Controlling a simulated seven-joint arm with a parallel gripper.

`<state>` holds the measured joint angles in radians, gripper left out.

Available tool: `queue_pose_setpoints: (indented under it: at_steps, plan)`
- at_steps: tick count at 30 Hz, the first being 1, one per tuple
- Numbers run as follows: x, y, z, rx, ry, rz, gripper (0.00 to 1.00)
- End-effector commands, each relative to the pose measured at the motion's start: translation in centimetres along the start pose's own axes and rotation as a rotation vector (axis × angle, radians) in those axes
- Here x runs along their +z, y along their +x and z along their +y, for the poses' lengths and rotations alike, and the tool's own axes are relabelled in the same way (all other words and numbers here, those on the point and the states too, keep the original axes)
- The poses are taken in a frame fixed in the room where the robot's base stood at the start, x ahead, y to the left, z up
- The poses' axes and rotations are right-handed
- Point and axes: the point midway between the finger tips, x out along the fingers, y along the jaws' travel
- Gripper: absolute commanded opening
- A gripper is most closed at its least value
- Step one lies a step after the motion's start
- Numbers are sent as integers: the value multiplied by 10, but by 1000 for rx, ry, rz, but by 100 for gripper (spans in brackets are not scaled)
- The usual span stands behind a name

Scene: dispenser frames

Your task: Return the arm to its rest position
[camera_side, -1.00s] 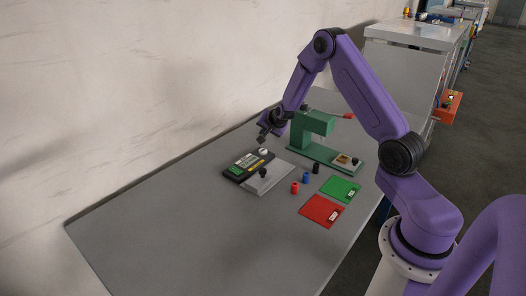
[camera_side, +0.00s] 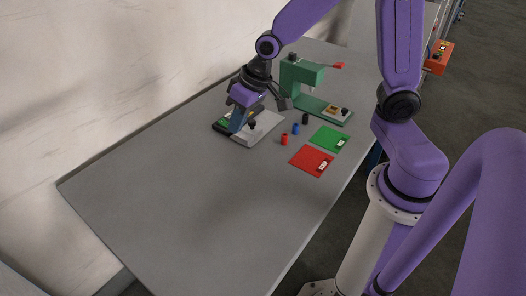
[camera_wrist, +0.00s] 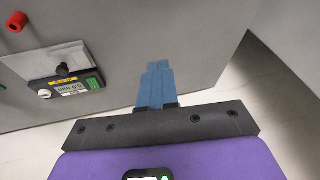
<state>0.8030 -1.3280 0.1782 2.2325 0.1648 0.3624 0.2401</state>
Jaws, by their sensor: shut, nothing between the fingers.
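My gripper (camera_side: 236,125) points down over the left part of the grey table in the side view, its blue fingers shut and empty. In the wrist view the black device (camera_wrist: 66,89) shows a white knob, a small display and a green patch, apart from the fingers.
A green stand (camera_side: 301,75) rises behind the plate. Red (camera_side: 284,140), blue (camera_side: 295,129) and black (camera_side: 305,118) cylinders stand near a green mat (camera_side: 326,137) and a red mat (camera_side: 306,160). The near table top (camera_side: 190,210) is clear. A wall borders the left.

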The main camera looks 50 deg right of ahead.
Motion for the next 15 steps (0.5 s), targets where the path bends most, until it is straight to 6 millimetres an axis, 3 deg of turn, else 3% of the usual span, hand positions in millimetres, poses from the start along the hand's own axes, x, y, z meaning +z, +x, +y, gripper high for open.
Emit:
queue_pose_setpoints:
  at_steps: [3,6,12,15]
  plan:
    - [53,-28,-26,-17,-229,-94,0]
    - [97,-50,-36,-21,-417,-170,0]
    - [168,-86,-28,-11,-746,-292,0]
    - [189,-98,-20,-1,-854,-331,0]
